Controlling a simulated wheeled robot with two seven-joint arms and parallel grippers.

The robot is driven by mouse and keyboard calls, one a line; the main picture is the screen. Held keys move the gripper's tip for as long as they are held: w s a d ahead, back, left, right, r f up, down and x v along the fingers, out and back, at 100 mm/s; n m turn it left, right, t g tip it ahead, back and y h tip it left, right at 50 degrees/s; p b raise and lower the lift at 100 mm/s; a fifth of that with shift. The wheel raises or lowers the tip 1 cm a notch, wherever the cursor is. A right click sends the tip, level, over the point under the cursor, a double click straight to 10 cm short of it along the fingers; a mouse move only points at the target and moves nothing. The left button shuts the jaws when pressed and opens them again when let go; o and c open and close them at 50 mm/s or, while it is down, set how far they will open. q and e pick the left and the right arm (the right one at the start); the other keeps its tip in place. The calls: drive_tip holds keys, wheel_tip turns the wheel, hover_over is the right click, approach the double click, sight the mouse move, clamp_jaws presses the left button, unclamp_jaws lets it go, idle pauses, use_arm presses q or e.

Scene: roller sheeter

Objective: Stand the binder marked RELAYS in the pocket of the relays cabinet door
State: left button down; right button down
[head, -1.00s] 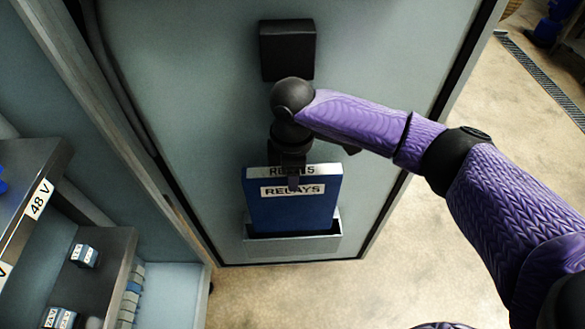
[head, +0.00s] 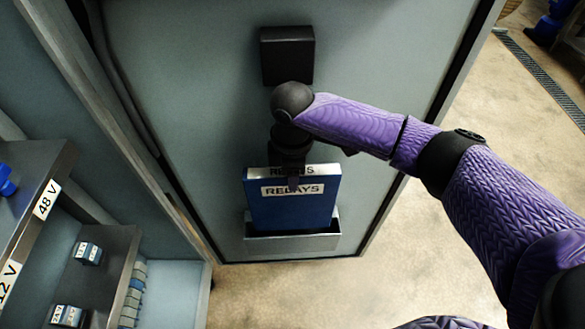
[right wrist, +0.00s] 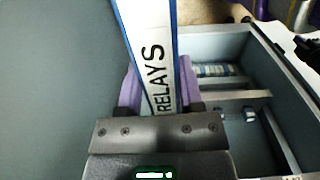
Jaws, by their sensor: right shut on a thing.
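The blue binder (head: 292,212) marked RELAYS stands upright at the cabinet door (head: 200,110). Its lower end is inside or just behind the front wall of the grey door pocket (head: 292,243); its bottom edge is hidden. My right gripper (head: 292,180) is shut on the binder's top edge, from above. In the right wrist view the binder's white spine (right wrist: 155,60) with the RELAYS label runs between the fingers. My left gripper is not in view.
A black box (head: 287,55) sits on the door above my right gripper. At left are shelves marked 48 V (head: 46,199) and 12 V (head: 8,280), holding small blue-and-white parts (head: 88,253). Open floor (head: 440,240) lies to the right of the door.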

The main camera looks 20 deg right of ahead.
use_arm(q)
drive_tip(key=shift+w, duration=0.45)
use_arm(e)
drive_tip(key=shift+r+p, duration=0.1)
drive_tip(key=shift+p, duration=0.35)
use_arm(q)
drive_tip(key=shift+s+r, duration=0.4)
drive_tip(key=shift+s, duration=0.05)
